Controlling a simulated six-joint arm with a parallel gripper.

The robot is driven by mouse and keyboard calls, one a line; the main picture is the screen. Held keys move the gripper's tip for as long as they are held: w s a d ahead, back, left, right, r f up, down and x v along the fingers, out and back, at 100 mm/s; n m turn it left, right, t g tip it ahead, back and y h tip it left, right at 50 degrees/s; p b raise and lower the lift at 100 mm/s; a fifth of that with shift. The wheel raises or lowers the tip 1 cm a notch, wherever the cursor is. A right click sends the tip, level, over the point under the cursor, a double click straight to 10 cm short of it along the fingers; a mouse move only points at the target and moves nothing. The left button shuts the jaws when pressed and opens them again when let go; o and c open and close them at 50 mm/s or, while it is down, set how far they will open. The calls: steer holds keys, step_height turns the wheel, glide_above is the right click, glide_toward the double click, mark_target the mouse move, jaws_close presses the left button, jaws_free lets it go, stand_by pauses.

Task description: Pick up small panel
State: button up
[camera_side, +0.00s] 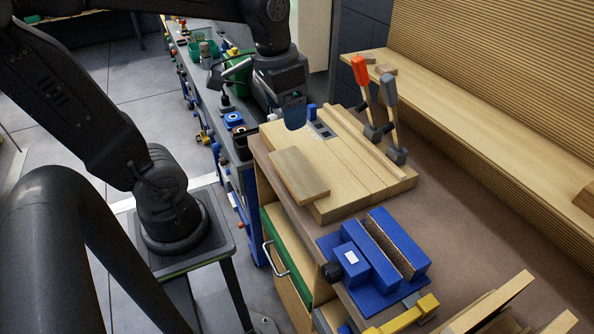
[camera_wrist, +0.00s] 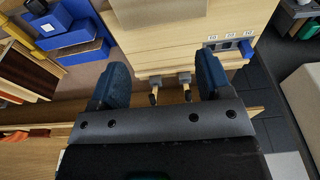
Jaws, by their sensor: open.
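The small panel (camera_side: 298,174) is a flat wooden piece lying at the near left edge of a larger light wood board (camera_side: 395,180), slightly overhanging it. In the wrist view, what looks like the small panel (camera_wrist: 147,14) is cut off at the top edge. My gripper (camera_side: 294,117) is above the board's far left part, beyond the panel and apart from it. In the wrist view my gripper (camera_wrist: 163,80) has its two blue fingertips wide apart with nothing between them.
A blue vise (camera_side: 385,250) sits on the bench nearer the camera. A small switch block (camera_wrist: 233,46) is on the board. Brown bench top (camera_side: 470,220) is clear at right.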

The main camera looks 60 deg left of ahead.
steer(key=o, duration=0.5)
steer(key=m+g, duration=0.2)
steer(key=m, duration=1.6)
glide_above(306, 182)
steer(key=f, duration=0.9)
steer(key=shift+s+f, duration=0.15)
steer(key=shift+s, duration=0.05)
steer(key=shift+w+f, duration=0.2)
steer(key=shift+f, duration=2.7)
